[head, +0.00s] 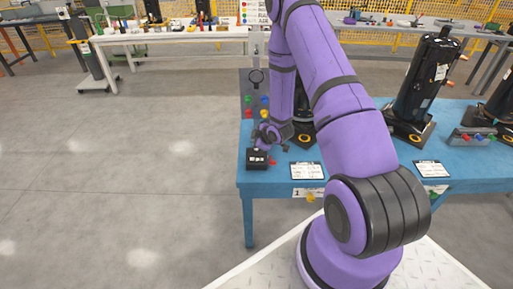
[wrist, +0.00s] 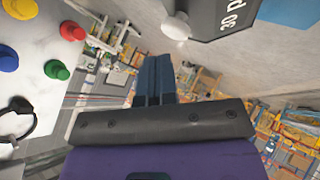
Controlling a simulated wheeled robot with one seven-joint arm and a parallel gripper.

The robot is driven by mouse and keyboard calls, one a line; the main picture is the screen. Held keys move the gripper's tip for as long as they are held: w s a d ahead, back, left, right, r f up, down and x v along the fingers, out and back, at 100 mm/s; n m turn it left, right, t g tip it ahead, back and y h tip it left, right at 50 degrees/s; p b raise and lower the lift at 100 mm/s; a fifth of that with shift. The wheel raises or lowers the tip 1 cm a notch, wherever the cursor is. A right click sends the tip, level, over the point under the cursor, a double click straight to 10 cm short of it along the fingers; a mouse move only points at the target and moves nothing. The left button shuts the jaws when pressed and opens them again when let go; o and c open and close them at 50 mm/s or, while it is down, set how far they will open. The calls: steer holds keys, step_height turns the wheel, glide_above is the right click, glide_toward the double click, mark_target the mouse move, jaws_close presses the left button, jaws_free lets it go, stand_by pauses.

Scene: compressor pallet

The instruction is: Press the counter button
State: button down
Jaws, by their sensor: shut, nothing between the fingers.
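The counter is a small black box (head: 258,161) on the left front corner of the blue table in the head view. In the wrist view, a dark box (wrist: 221,16) marked "30 p" at the top appears to be the counter. A pale rounded button (wrist: 176,26) sticks out from it. My gripper (wrist: 153,62) is shut and empty, its fingertips beside and apart from the button in that view. In the head view my gripper (head: 264,141) is close above the counter; its fingertips are hard to make out and contact cannot be told there.
A grey panel (head: 253,78) with several coloured knobs stands behind the counter; it also shows at left in the wrist view (wrist: 40,45). The blue table (head: 270,180) carries labels, a black machine (head: 418,85) and a button box (head: 480,137).

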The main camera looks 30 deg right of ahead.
steer(key=shift+f, duration=0.15)
stand_by(0.6)
steer(key=shift+f, duration=0.25)
steer(key=shift+f, duration=0.55)
stand_by(1.1)
steer(key=shift+r, duration=0.95)
steer(key=shift+r, duration=2.5)
steer(key=shift+r, duration=0.15)
stand_by(0.6)
steer(key=shift+r, duration=1.75)
